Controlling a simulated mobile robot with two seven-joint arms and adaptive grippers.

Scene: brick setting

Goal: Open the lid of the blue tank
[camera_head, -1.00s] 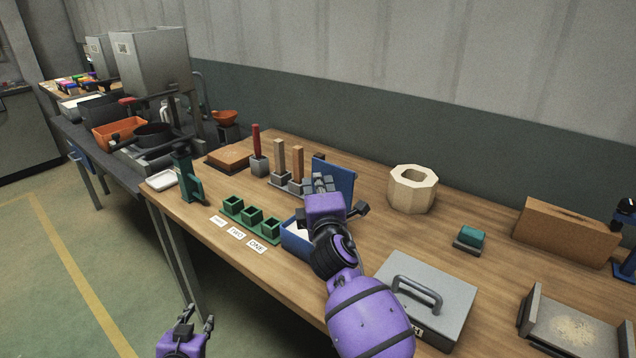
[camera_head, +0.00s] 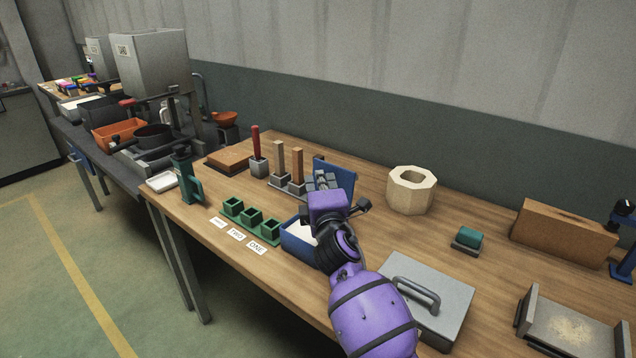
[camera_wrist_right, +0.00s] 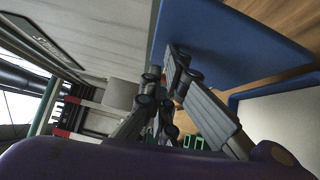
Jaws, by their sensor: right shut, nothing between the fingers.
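The blue tank (camera_head: 297,241) sits near the table's front edge, partly hidden behind my right arm, with white contents inside. Its blue lid (camera_head: 346,180) stands raised and upright at the back of the tank. In the right wrist view the lid (camera_wrist_right: 225,45) is at the upper right and the tank's rim and pale inside (camera_wrist_right: 285,115) are at the right. My right gripper (camera_head: 322,180) is shut and empty, in front of the lid; it also shows in the right wrist view (camera_wrist_right: 172,75). I cannot tell whether it touches the lid. My left gripper is out of view.
Green cups (camera_head: 250,223) stand left of the tank. A grey box with a handle (camera_head: 440,290) is to its right. Wooden posts (camera_head: 297,163) stand behind left, and a pale octagonal ring (camera_head: 410,190) stands behind right. The table between the ring and the grey box is clear.

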